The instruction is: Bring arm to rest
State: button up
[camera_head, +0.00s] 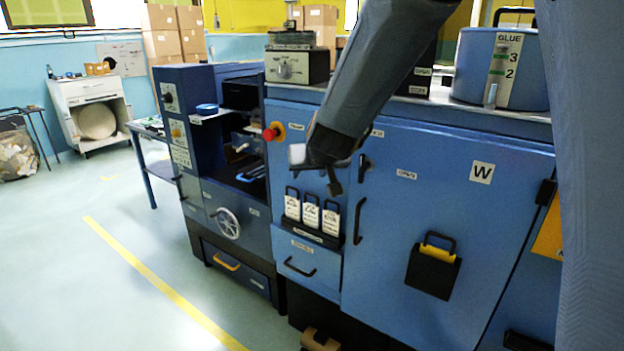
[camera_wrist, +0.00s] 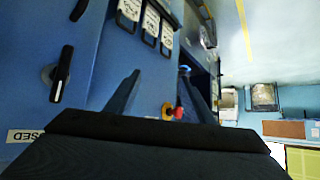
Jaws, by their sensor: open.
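My arm comes down from the top right in the head view, in front of the blue machine cabinet (camera_head: 400,215). My gripper (camera_head: 330,178) hangs at its lower end, over the cabinet front above the white tags (camera_head: 310,212). It is open, and I see nothing held in it. A pale patch shows beside it, and I cannot tell whether it belongs to the gripper. In the wrist view a dark part of my own arm fills the bottom. Beyond it the cabinet front appears turned, with a black handle (camera_wrist: 62,75) and the tags (camera_wrist: 150,22).
A red button (camera_head: 270,134) on a yellow base sticks out left of my gripper. Black door handles (camera_head: 359,220) and a black pocket (camera_head: 433,268) stand out from the cabinet. A glue drum (camera_head: 505,70) stands on top. The floor (camera_head: 90,270) at the left is clear.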

jog(key=shift+s+d+f, duration=0.25)
jog(key=shift+s+f, duration=0.15)
jog(key=shift+s, duration=0.2)
